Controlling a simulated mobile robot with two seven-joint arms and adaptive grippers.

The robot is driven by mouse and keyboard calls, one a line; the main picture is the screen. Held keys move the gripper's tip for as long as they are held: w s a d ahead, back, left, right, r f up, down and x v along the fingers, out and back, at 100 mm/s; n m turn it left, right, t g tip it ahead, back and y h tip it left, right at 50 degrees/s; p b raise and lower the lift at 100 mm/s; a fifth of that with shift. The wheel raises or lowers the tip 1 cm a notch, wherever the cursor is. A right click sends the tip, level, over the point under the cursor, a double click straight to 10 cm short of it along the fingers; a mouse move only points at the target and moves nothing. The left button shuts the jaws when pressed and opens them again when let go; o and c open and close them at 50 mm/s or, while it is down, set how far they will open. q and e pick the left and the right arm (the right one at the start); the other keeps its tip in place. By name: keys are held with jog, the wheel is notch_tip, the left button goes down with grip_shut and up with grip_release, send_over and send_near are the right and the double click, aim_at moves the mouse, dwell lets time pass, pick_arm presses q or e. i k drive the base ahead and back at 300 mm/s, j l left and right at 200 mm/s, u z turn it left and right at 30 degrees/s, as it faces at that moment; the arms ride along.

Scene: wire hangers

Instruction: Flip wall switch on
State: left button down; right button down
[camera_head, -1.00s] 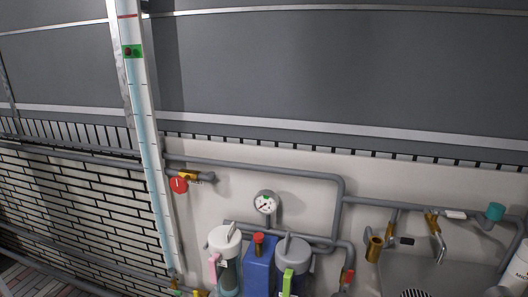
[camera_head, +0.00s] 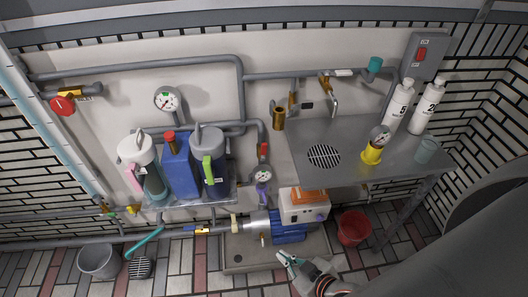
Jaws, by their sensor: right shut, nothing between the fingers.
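The wall switch is a grey box (camera_head: 425,55) with a red rocker (camera_head: 420,54), mounted on the wall at the upper right. Which way the rocker is set is too small to tell. My right gripper (camera_head: 284,258) shows at the bottom middle, shut and empty. In the picture it is well below and to the left of the switch, and touches nothing that I can make out. My left gripper is not in view.
A grey sink counter (camera_head: 330,135) stands below and left of the switch, with white bottles (camera_head: 398,105) near it. Pipes and filter housings (camera_head: 140,150) line the wall. A pump (camera_head: 290,235), a red bucket (camera_head: 353,227) and a grey bucket (camera_head: 98,262) are low down.

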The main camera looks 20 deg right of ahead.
aim_at(421, 52)
jog(key=z, duration=1.75)
